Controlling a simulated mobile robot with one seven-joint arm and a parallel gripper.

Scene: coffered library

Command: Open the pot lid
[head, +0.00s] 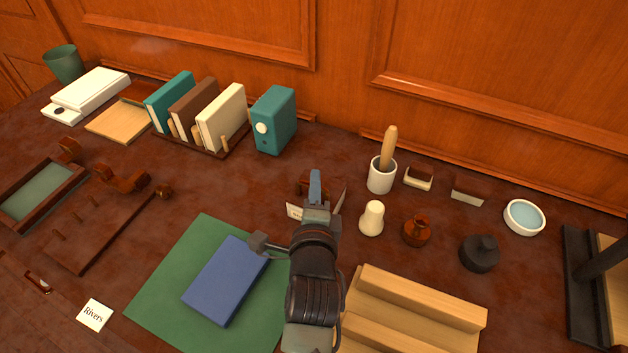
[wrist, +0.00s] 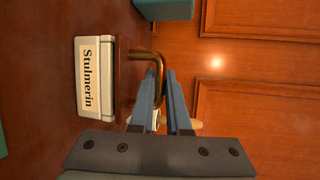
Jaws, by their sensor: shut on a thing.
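My gripper (head: 315,178) points down over the middle of the desk. In the wrist view its two blue fingers (wrist: 166,76) are close together on a bent brass handle (wrist: 144,54). The handle rises from a dark brown piece with a cream label reading "Stulmerin" (wrist: 88,80). In the head view the label (head: 295,211) shows beside my gripper, which hides most of that piece. A black round pot with a knobbed top (head: 480,254) and a small amber-brown jar (head: 417,231) stand to the right. I cannot tell which is the task's pot.
A white cup holding a wooden pestle (head: 381,175), a cream bottle (head: 372,218) and a white bowl (head: 524,217) stand to the right. A wooden rack (head: 420,300) lies in front. A blue book (head: 226,280) lies on a green mat (head: 170,275). Upright books stand behind left.

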